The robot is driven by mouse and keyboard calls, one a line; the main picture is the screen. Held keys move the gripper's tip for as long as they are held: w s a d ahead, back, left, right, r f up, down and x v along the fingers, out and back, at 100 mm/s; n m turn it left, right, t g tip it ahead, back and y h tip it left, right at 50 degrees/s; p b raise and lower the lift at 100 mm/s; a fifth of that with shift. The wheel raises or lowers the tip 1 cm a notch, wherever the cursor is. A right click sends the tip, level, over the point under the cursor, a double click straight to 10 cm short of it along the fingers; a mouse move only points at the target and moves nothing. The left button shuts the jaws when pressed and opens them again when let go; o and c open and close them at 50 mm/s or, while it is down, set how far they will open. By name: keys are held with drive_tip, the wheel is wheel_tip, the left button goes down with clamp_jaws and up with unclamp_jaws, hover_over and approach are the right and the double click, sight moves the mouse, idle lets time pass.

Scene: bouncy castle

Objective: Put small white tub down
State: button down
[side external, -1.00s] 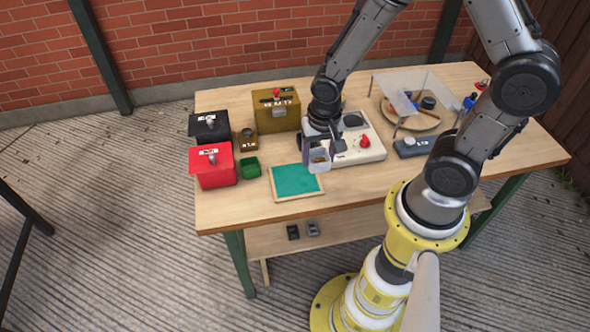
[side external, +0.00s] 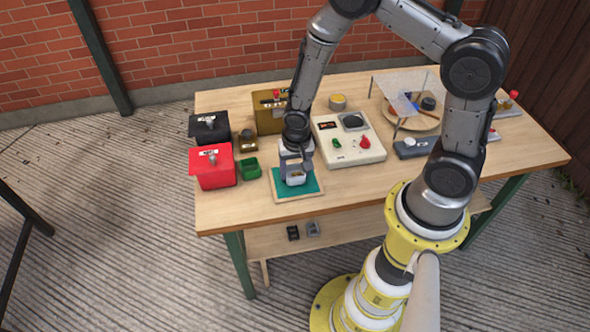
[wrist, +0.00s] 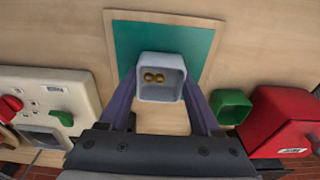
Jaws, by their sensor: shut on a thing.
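The small white tub (wrist: 161,92) is between the fingers of my gripper (wrist: 160,100), which is shut on it. It holds a few small brass-coloured pieces (wrist: 154,78). In the side view the tub (side external: 295,178) is low over the teal mat with a wooden border (side external: 309,189), and my gripper (side external: 295,165) is above the mat's middle. The mat also shows in the wrist view (wrist: 200,40), behind the tub. I cannot tell whether the tub touches the mat.
A small green bin (side external: 250,168) and a red box (side external: 213,167) stand left of the mat. A cream control panel (side external: 348,140) with red and green knobs stands to the right. An olive box (side external: 270,118) is behind.

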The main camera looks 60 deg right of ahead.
drive_tip(key=shift+f, duration=0.1)
drive_tip(key=shift+c, duration=0.5)
unclamp_jaws()
drive_tip(key=s+a+r+n+t, duration=0.15)
drive_tip(key=s+r, duration=0.25)
drive_tip(key=r, duration=0.9)
drive_tip(key=s+r+n+t, duration=0.1)
drive_tip(key=s+r+n, duration=0.2)
drive_tip(key=r, duration=1.1)
drive_tip(key=s+r+n+t+y, duration=0.1)
drive_tip(key=s+r+n, duration=0.3)
drive_tip(key=s, duration=0.6)
drive_tip(key=shift+s+a+r+t, duration=0.25)
drive_tip(key=shift+a+r+t, duration=0.25)
drive_tip(key=shift+r, duration=0.4)
drive_tip(key=shift+d+n, duration=0.1)
drive_tip(key=shift+n, duration=0.15)
